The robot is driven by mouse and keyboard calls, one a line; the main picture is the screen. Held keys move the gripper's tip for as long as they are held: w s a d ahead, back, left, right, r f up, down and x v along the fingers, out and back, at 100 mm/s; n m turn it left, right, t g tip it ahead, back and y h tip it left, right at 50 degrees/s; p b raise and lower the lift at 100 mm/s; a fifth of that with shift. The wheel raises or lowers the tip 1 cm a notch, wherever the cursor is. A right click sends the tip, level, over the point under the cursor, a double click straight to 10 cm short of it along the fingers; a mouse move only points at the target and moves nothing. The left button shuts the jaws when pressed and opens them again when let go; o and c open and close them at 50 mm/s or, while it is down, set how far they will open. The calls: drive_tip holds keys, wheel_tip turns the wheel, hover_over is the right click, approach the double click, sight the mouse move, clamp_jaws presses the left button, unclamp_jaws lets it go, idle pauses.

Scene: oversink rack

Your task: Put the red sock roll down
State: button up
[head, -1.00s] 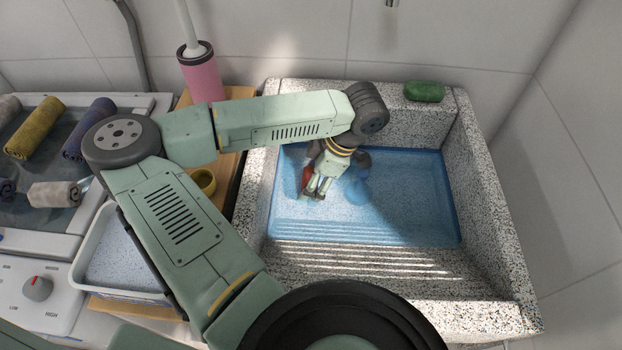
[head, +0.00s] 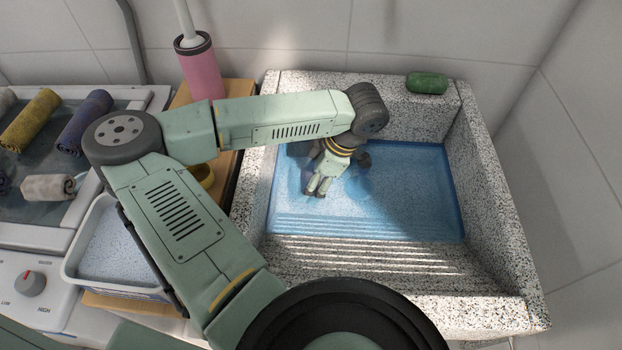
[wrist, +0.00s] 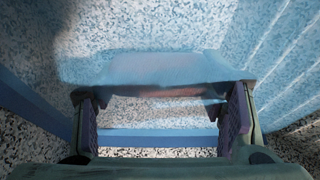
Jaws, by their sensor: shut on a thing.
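My gripper (head: 315,190) points down into the left part of the speckled stone sink (head: 500,215), at the blue, see-through water or layer (head: 400,200). In the wrist view, its two fingers (wrist: 160,108) stand apart with the red sock roll (wrist: 172,91) between them. The roll shows as a blurred, blue-tinted band with a reddish lower edge, lying across the gap. It looks covered by the blue layer; I cannot tell whether it touches the sink bottom. In the head view the roll cannot be made out.
A green soap-like block (head: 427,83) sits on the sink's back rim. Left of the sink are a pink holder (head: 202,75), a white tub (head: 115,250) and a washer top with several rolls, one white (head: 48,187). The sink's right half is clear.

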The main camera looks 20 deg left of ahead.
drive_tip(key=o, duration=1)
drive_tip(key=shift+c, duration=0.2)
drive_tip(key=shift+r+p, duration=0.55)
drive_tip(key=shift+p, duration=0.2)
drive_tip(key=b+v, duration=0.2)
drive_tip(key=v, duration=1)
drive_tip(key=shift+b, duration=0.3)
drive_tip(key=shift+w+a+r, duration=0.1)
